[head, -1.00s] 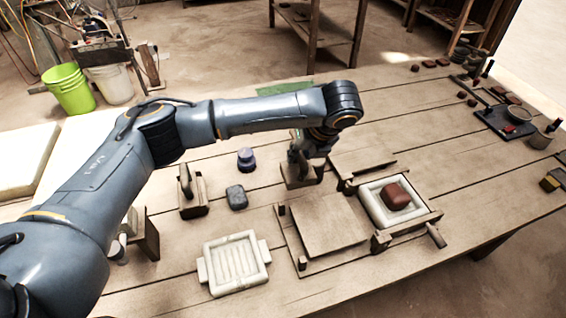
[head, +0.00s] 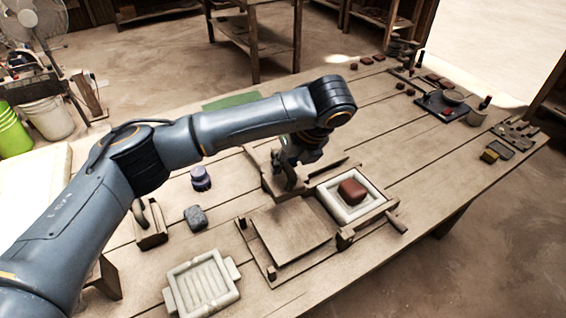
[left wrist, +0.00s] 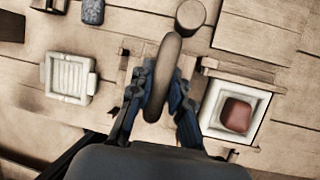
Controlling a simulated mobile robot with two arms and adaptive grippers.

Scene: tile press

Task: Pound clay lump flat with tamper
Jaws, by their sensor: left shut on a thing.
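The reddish-brown clay lump (head: 352,190) sits in a pale square mold (head: 333,205) at the right part of the wooden press (head: 290,262). The lump (left wrist: 236,115) and mold (left wrist: 262,108) also show right of my gripper in the left wrist view. My left gripper (head: 288,168) is shut on the looped handle of the wooden tamper (head: 277,190), which is left of the mold and apart from the clay. The handle (left wrist: 161,75) stands between the fingers (left wrist: 160,100) in the left wrist view. The arm partly hides the tamper. My right gripper is not in view.
A black tray (head: 440,108) and small clay pieces lie at the far right.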

